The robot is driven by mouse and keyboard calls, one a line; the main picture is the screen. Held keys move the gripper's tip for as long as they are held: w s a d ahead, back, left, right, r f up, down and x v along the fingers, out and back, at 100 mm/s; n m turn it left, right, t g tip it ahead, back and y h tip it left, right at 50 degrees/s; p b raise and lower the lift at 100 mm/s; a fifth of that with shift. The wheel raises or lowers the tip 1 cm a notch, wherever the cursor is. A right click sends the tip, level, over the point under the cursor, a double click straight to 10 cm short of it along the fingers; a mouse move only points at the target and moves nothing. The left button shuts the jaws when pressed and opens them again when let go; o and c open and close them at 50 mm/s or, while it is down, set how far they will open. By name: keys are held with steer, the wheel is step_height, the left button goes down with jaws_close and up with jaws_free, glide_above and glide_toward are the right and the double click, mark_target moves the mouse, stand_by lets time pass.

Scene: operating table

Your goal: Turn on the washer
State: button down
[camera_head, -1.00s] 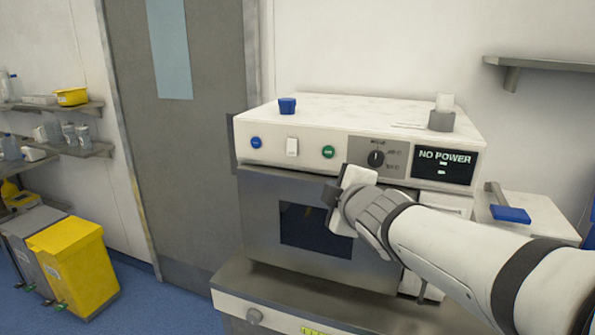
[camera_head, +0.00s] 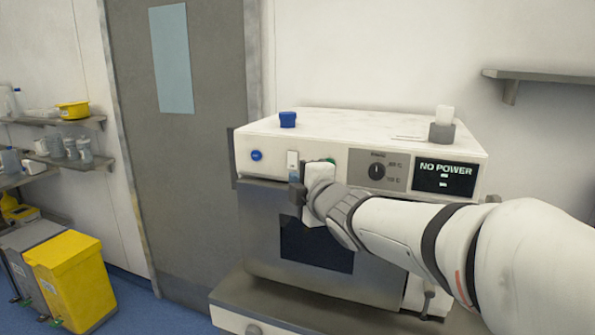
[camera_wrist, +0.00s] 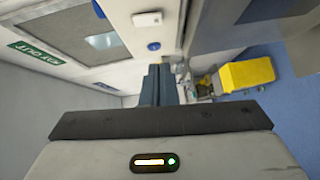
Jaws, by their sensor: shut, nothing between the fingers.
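The washer (camera_head: 262,216) is a white and steel box with a front control panel. Its display (camera_head: 446,177) reads NO POWER. A white rocker switch (camera_head: 292,160) sits between a blue button (camera_head: 256,155) and a green button, now mostly hidden behind my gripper. A dial (camera_head: 377,171) is further right. My gripper (camera_head: 296,178) is shut and empty, its tip just below the white switch; I cannot tell whether it touches. In the wrist view, the shut fingers (camera_wrist: 159,78) point forward, with the switch (camera_wrist: 147,19) and blue button (camera_wrist: 154,46) above them.
A blue cap (camera_head: 288,119) and a grey holder (camera_head: 442,132) stand on the washer top. A grey door (camera_head: 200,140) is to the left. Yellow (camera_head: 78,275) and grey bins stand on the floor at lower left. A wall shelf (camera_head: 540,78) is at upper right.

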mark_target(288, 167)
steer(key=w+p, duration=0.1)
steer(key=w, duration=0.4)
steer(key=w+a+f+p, duration=0.1)
steer(key=w, duration=0.2)
steer(key=shift+w+p, duration=0.25)
steer(key=shift+p, duration=0.1)
steer(key=shift+f, duration=0.1)
